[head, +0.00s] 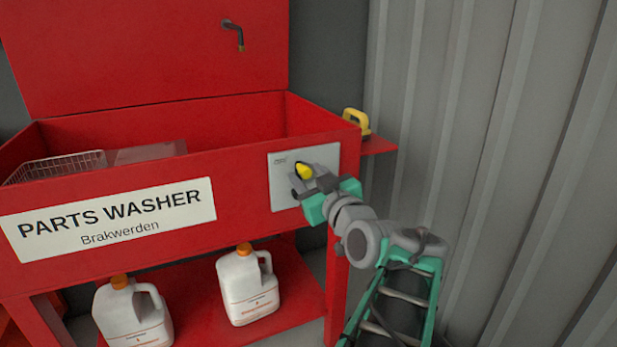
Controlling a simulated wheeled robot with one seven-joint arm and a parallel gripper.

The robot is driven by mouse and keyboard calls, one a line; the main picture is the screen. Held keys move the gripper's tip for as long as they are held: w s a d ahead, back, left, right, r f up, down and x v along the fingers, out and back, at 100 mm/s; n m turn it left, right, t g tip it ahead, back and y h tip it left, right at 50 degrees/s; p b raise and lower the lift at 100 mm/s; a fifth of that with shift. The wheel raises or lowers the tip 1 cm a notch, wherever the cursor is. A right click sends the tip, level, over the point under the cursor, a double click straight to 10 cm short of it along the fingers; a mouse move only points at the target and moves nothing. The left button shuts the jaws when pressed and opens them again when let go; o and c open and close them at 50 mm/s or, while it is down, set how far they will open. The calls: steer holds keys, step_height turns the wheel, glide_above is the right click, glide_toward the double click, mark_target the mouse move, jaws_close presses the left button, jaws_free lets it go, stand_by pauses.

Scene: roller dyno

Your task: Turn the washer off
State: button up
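The red parts washer (240,172) fills the left and middle of the head view, with a white "PARTS WASHER Brakwerden" label on its front. A light grey control plate (283,198) is on the right end of its front. A yellow knob (304,170) shows at the upper middle of this plate. My gripper (302,182) is at the plate, with its fingers around or just in front of the knob. The fingers look apart, but whether they touch the knob cannot be told. My gripper hides part of the plate and its markings.
Two white jugs with orange caps (248,285) stand on the red lower shelf. A wire basket (55,168) sits in the basin, and a spout (235,34) is on the back panel. A yellow object (356,122) rests on the right side ledge, near a grey corrugated wall (480,120).

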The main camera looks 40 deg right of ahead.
steer(key=p+v, duration=0.1)
steer(key=v, duration=0.6)
steer(key=shift+s+a, duration=0.2)
steer(key=shift+s, duration=0.2)
